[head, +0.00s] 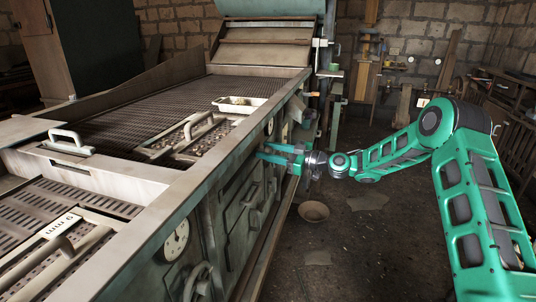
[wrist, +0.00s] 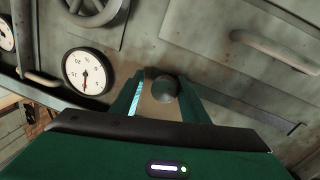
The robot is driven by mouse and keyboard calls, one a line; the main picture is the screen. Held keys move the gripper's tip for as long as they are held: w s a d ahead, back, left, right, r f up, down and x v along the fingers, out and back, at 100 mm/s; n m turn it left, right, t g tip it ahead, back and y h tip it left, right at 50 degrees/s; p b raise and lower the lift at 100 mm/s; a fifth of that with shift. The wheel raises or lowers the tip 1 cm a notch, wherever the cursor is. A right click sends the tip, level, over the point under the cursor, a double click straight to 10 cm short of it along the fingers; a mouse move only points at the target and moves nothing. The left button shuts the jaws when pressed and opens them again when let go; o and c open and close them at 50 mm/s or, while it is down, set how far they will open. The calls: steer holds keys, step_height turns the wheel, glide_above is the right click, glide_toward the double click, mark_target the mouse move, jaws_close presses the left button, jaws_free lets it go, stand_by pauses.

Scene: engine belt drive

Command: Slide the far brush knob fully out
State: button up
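A dark round knob (wrist: 165,88) shows in the wrist view on the machine's side panel, at the end of a slot. I cannot tell for sure that it is the far brush knob. My gripper (wrist: 161,82) has its two green fingers apart, one on each side of the knob. A gap shows at the left finger; the right finger is close to the knob, and contact cannot be told. In the head view my gripper (head: 264,153) is against the machine's right side, and the knob is hidden there.
The machine's side (head: 225,190) carries dials, including a round gauge (wrist: 87,72), and a curved handle (wrist: 275,50) right of the knob. A white tray (head: 238,104) lies on the bed. A bowl (head: 313,211) sits on the floor. Floor right of the machine is mostly clear.

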steer(key=shift+f, duration=0.1)
stand_by(0.5)
steer(key=shift+s+d, duration=0.1)
steer(key=v, duration=1)
steer(key=shift+d, duration=0.25)
steer(key=shift+s, duration=0.1)
